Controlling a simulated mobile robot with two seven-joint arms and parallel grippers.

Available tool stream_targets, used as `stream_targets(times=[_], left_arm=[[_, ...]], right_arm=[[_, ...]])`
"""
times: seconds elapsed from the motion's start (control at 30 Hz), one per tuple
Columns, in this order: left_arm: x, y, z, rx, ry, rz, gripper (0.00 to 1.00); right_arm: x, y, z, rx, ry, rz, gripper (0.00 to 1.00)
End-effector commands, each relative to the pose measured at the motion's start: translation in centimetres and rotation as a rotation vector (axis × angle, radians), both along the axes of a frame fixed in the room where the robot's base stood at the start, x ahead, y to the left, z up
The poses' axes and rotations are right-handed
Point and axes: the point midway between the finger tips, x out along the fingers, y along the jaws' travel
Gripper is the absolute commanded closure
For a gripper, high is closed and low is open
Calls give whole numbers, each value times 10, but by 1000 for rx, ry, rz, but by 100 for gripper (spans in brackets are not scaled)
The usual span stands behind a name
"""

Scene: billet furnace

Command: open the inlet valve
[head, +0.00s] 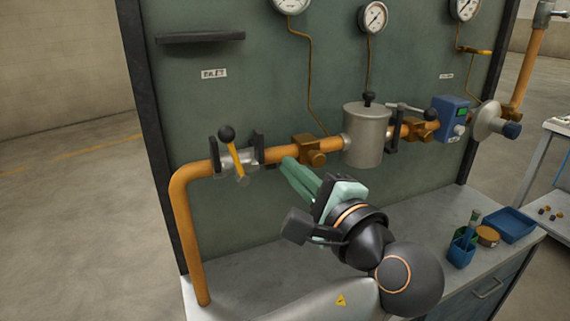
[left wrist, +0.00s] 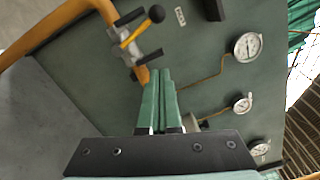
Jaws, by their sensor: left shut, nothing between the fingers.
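The valve on the left run of the orange pipe has a yellow lever (head: 235,160) with a black ball knob. The lever stands across the pipe, between two dark brackets. The valve also shows at the top of the left wrist view (left wrist: 131,37). I take it as the inlet valve; the small plate above it is hard to read. My left gripper (head: 287,163) has green fingers, shut and empty. Its tips are right of the valve, close to the pipe, apart from the lever; I cannot tell whether they touch the pipe. My right gripper is not in view.
A grey canister (head: 366,136) sits on the pipe to the right. Beyond it are a second valve with a grey lever (head: 408,109) and a blue box (head: 451,117). Gauges (head: 374,18) hang above. A blue tray (head: 512,226) is on the bench. Space left of the valve is clear.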

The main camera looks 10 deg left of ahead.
Motion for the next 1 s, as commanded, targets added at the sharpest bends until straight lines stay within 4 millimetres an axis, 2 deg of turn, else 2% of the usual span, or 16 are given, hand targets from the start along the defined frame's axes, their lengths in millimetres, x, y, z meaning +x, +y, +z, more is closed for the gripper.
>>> stream_targets(times=[0.33, 0.6, 1.0], left_arm=[[59, 49, 4, 3, 0, 6, 100], [44, 76, 14, 1, 1, 2, 100], [42, 80, 15, 1, 1, 2, 100]], right_arm=[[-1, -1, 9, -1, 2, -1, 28], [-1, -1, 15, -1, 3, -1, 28], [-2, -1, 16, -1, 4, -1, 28]])
